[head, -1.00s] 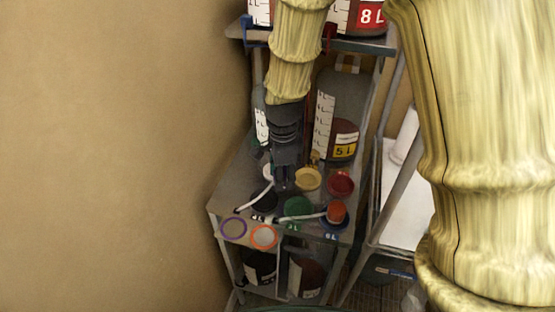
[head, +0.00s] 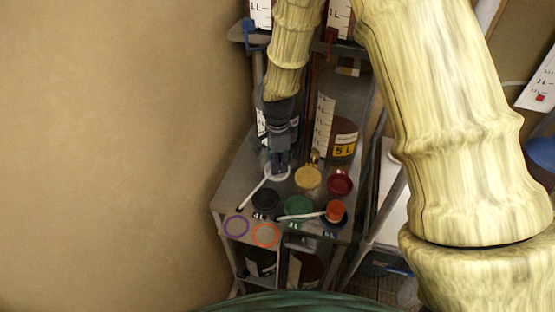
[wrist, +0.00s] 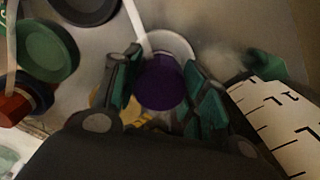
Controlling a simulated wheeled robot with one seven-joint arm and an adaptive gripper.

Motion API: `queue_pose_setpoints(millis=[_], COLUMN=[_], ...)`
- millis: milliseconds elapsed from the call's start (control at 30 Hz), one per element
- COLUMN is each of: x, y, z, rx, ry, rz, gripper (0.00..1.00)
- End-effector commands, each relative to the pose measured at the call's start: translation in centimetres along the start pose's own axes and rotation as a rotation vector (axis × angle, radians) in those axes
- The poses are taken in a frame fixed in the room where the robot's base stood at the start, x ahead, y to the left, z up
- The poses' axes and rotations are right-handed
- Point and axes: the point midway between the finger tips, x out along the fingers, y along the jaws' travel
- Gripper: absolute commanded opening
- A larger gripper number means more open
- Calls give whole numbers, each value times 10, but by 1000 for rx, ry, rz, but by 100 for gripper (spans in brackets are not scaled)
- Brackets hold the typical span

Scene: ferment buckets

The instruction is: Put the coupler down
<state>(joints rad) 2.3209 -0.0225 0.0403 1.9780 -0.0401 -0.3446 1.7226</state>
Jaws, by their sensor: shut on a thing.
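My gripper (head: 279,170) is over the back left part of the metal table. In the wrist view my gripper (wrist: 161,70) is shut on a round purple piece (wrist: 160,85), which I take to be the coupler. The coupler stands between the fingers in front of a white disc (wrist: 182,42); I cannot tell whether it touches the disc. In the head view the fingers hide it. A white strip (head: 255,193) runs from near the fingers to the table's front left edge.
The table holds a black disc (head: 265,199), a green disc (head: 299,207), a yellow disc (head: 307,178) and a red disc (head: 340,182). An orange-red cap (head: 335,208) sits on a blue disc. A 5 L bottle (head: 345,139) stands behind. Purple (head: 236,226) and orange (head: 265,234) rings mark the front edge.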

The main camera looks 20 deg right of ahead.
Motion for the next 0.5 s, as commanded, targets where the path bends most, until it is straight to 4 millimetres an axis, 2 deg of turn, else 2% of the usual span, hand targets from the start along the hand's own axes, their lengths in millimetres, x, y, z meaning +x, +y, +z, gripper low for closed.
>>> queue_pose_setpoints(millis=[133, 500], x=[8, 12], y=[0, 0], z=[0, 0], rx=[1, 1], ry=[-1, -1], rz=[0, 0], gripper=[15, 15])
